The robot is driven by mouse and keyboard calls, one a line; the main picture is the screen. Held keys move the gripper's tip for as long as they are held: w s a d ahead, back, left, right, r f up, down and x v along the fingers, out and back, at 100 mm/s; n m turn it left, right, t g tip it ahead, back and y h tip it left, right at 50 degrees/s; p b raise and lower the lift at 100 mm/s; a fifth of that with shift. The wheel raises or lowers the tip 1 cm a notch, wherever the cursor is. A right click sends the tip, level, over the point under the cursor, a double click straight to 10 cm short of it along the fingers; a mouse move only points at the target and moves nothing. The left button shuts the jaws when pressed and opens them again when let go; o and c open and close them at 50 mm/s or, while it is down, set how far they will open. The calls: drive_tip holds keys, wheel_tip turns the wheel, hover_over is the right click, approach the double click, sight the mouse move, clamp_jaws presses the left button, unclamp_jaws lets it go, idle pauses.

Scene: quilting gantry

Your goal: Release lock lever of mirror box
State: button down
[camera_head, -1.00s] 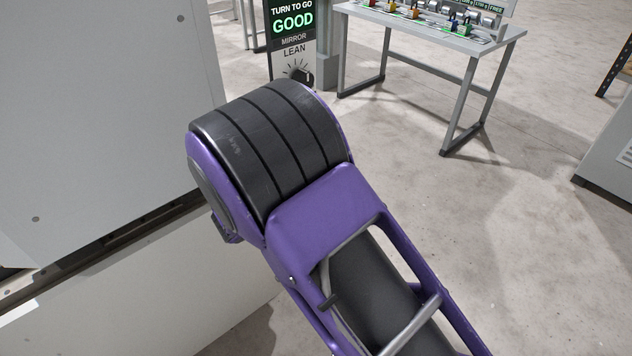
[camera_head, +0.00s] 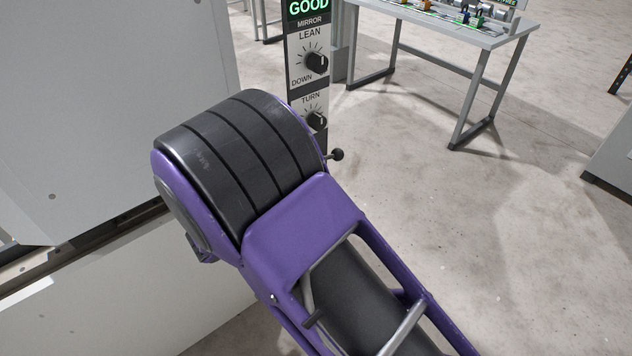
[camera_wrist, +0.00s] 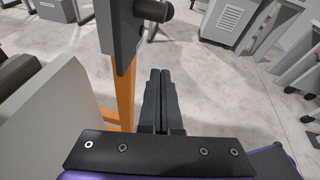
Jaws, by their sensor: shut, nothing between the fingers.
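The mirror box (camera_head: 308,90) is a narrow upright panel behind my arm in the head view. It has a LEAN dial (camera_head: 316,62) and a TURN dial (camera_head: 316,121), under a green GOOD display (camera_head: 307,8). A short lever with a black ball knob (camera_head: 337,155) sticks out from its right side, low down. My gripper is hidden in the head view. In the wrist view my gripper (camera_wrist: 160,74) is shut and empty. A grey box (camera_wrist: 119,32) with a dark round knob (camera_wrist: 153,10) stands ahead and left of the fingertips, apart from them; I cannot tell which knob it is.
A large grey cabinet (camera_head: 95,110) fills the left of the head view. A grey table (camera_head: 470,32) with small coloured items stands at the back. An orange post (camera_wrist: 125,95) stands left of my fingers. The floor (camera_head: 530,240) to the right is open.

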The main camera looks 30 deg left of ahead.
drive_tip(key=v, duration=0.2)
drive_tip(key=f+v, duration=0.1)
drive_tip(key=v, duration=0.1)
drive_tip(key=shift+s+a+r, duration=0.1)
drive_tip(key=shift+s, duration=0.1)
idle(0.3)
